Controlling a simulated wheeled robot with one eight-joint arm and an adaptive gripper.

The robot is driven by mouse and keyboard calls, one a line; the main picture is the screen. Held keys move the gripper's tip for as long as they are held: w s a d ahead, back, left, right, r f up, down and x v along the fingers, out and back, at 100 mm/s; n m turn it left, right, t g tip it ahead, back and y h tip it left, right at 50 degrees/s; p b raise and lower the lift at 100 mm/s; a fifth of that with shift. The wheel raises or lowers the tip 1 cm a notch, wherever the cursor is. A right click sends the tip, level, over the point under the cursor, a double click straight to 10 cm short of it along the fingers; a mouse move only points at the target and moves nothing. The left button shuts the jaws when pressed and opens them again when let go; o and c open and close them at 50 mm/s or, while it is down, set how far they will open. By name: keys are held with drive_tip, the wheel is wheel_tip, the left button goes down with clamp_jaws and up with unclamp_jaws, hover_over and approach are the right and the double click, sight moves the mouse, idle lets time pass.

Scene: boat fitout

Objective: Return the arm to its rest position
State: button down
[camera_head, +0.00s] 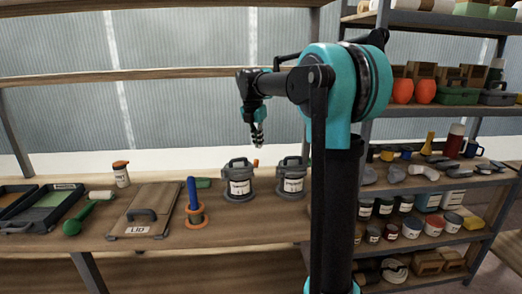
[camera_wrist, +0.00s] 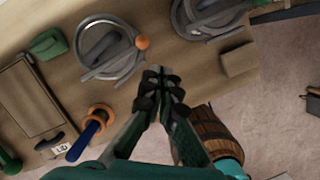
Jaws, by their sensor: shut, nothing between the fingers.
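My gripper (camera_head: 258,136) hangs from my raised teal and black arm in the head view, above the workbench (camera_head: 258,223) and near the two grey lidded pots. Its fingers are together with nothing between them. The left pot (camera_head: 239,188) and the right pot (camera_head: 291,185) stand upright on the bench with white labels.
The bench also holds a board marked LID (camera_head: 150,207), a blue rod in an orange ring (camera_head: 193,205), a green spoon-like tool (camera_head: 76,222) and trays (camera_head: 45,213). A loaded shelf (camera_head: 415,190) stands at right. A wooden barrel-like object (camera_wrist: 212,130) shows in the wrist view.

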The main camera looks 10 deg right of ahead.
drive_tip(key=s+d+f+m+t+y, duration=0.1)
drive_tip(key=s+d+f+m, duration=0.1)
drive_tip(key=s+f+m, duration=1.1)
drive_tip(key=s+d+f+m+t, duration=0.1)
drive_tip(key=s+d+f+m, duration=0.1)
drive_tip(key=s+f+m, duration=1)
drive_tip(key=s+m, duration=0.3)
drive_tip(key=s, duration=0.5)
drive_tip(key=shift+d+f+y, duration=0.3)
drive_tip(key=shift+f+y, duration=0.1)
drive_tip(key=shift+a, duration=0.1)
